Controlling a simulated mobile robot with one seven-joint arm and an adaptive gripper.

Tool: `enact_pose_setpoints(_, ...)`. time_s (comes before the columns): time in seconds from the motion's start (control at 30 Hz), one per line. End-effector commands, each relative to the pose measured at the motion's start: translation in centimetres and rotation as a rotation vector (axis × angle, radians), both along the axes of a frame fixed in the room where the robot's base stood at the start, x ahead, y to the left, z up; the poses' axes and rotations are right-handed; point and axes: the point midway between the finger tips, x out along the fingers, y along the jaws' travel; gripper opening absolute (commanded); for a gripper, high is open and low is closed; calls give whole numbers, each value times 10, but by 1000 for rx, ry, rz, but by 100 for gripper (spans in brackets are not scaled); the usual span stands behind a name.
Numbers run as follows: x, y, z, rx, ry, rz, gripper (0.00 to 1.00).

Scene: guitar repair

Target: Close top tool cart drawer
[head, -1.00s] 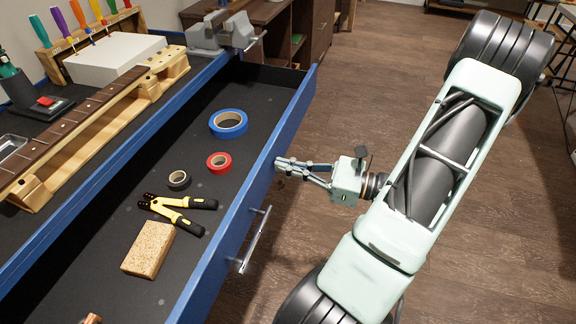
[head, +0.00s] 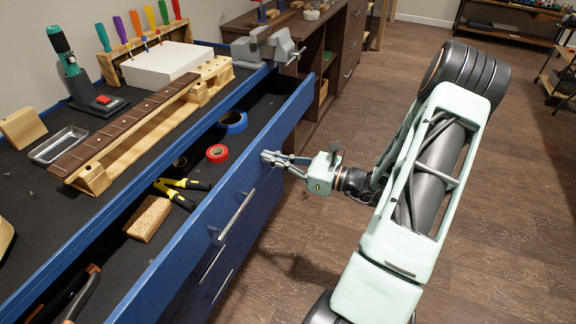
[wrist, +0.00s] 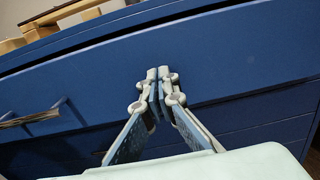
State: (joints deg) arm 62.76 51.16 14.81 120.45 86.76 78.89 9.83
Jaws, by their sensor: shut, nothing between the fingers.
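The top tool cart drawer (head: 180,262) is blue and partly open in the head view, with a strip of its dark inside showing. Its metal handle (head: 237,215) is on the front face. My gripper (head: 268,158) is shut and empty, with its fingertips at the drawer's front face, beyond the handle and towards the far end. In the wrist view the shut fingertips (wrist: 158,75) are against the blue front (wrist: 230,65) and appear to touch it. The handle (wrist: 30,119) shows at the left there.
Inside the drawer lie blue tape (head: 233,122), red tape (head: 217,153), yellow-black pliers (head: 180,190) and a tan block (head: 148,217). The cart top holds a guitar neck (head: 120,130), a white box (head: 160,64) and a vise (head: 268,45). The floor at right is open.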

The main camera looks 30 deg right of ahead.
Motion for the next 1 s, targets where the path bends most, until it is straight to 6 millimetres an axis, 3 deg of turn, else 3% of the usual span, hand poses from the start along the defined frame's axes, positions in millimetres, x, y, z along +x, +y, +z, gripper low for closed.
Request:
enact_pose_setpoints(0.2, 48, 37, 1, 1, -2, 4, 0)
enact_pose_setpoints(0.5, 95, 73, 0, 0, -2, 2, 0)
enact_pose_setpoints(0.7, 111, 85, 0, 1, -1, 1, 0)
enact_pose_setpoints(1.0, 118, 90, 0, 0, -1, 0, 0)
